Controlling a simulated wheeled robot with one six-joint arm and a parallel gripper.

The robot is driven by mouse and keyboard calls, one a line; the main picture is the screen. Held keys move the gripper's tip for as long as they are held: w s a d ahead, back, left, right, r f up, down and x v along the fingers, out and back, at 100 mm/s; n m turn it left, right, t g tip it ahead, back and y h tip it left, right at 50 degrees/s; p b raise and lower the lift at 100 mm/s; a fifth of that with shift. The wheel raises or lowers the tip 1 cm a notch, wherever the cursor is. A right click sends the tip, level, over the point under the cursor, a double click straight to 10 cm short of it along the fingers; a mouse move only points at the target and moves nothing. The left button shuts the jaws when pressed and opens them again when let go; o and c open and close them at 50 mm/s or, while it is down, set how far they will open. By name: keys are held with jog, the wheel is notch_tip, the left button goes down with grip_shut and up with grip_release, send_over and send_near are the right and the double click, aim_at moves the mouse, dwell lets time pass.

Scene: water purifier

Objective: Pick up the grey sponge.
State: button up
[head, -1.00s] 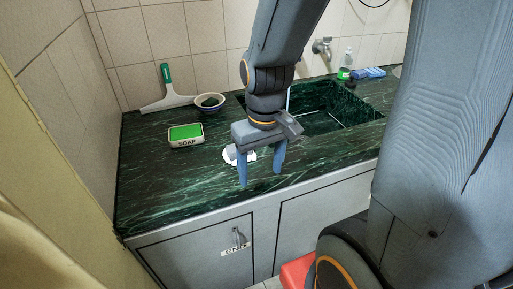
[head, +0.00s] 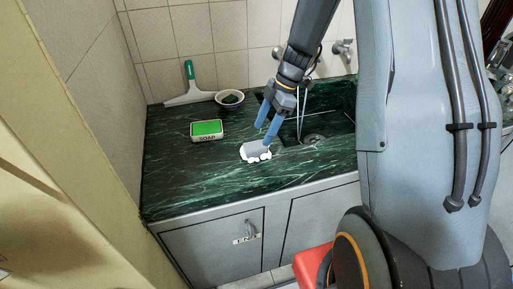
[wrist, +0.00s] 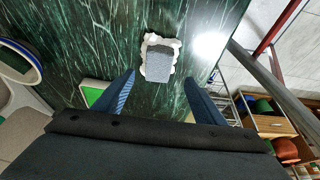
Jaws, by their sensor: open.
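The grey sponge (head: 254,149) lies on the dark green marble counter (head: 190,180), with white foam around its edges. In the wrist view the sponge (wrist: 158,64) is beyond the fingertips, near the top middle, between the lines of the two fingers. My gripper (head: 263,134) is open and empty, with its blue fingers pointing down just behind and to the right of the sponge. It also shows in the wrist view (wrist: 160,78). I cannot tell the exact height of the fingertips above the counter.
A green-topped soap box (head: 206,130) stands left of the sponge. A squeegee (head: 189,88) and a small bowl (head: 230,98) are at the back by the tiled wall. A sink (head: 315,137) opens to the right. The counter's front left is clear.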

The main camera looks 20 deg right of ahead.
aim_at(255, 145)
jog(key=shift+p+x, duration=1.75)
jog(key=shift+x, duration=2.15)
jog(key=shift+w, duration=0.15)
jog(key=c, duration=1.2)
jog(key=shift+r+b, duration=1.65)
jog(key=shift+r, duration=3.35)
